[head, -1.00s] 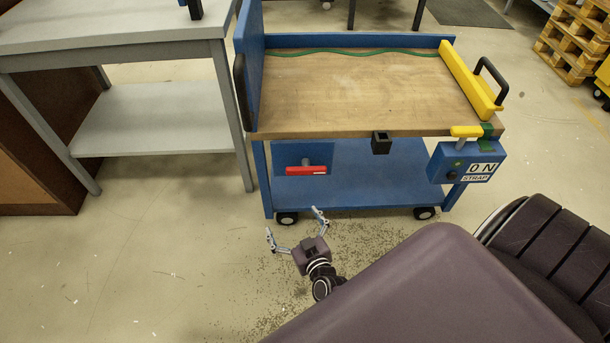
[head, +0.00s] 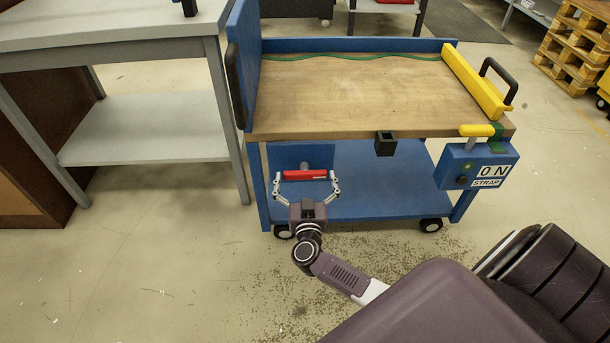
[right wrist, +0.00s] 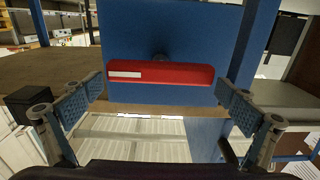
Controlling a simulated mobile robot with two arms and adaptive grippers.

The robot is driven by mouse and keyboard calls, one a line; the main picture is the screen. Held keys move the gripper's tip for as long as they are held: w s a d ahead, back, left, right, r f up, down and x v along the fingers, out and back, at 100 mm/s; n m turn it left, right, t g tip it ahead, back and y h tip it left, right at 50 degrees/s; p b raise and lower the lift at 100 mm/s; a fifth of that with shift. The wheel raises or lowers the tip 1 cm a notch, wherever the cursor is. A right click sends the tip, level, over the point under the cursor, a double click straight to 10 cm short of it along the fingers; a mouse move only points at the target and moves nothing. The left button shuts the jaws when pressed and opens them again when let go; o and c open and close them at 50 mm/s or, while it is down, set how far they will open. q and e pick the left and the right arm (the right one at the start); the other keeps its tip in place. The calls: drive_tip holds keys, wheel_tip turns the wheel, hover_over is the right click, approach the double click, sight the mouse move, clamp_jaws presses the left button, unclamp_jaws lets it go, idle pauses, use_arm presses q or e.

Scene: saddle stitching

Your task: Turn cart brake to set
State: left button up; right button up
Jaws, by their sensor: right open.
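The cart (head: 350,95) is blue with a wooden top. Its brake is a red handle (head: 305,175) lying horizontally on a blue panel below the top's left side. My right gripper (head: 307,187) is open, with one finger near each end of the handle. In the right wrist view the red handle (right wrist: 160,77) lies level between the two spread fingers, with a gap at each side. A white mark shows on its left part there. The fingers do not visibly grip it. My left gripper is not in view.
A blue box (head: 476,165) reading "ON STRAP" with a yellow lever (head: 477,130) hangs at the cart's right. A small black socket (head: 385,144) sits on the front edge. A grey table (head: 110,40) stands close on the left. Floor in front is clear.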

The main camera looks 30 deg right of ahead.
drive_tip(key=shift+x, duration=0.75)
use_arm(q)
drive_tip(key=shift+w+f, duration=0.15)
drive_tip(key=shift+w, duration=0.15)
use_arm(e)
drive_tip(key=c, duration=0.8)
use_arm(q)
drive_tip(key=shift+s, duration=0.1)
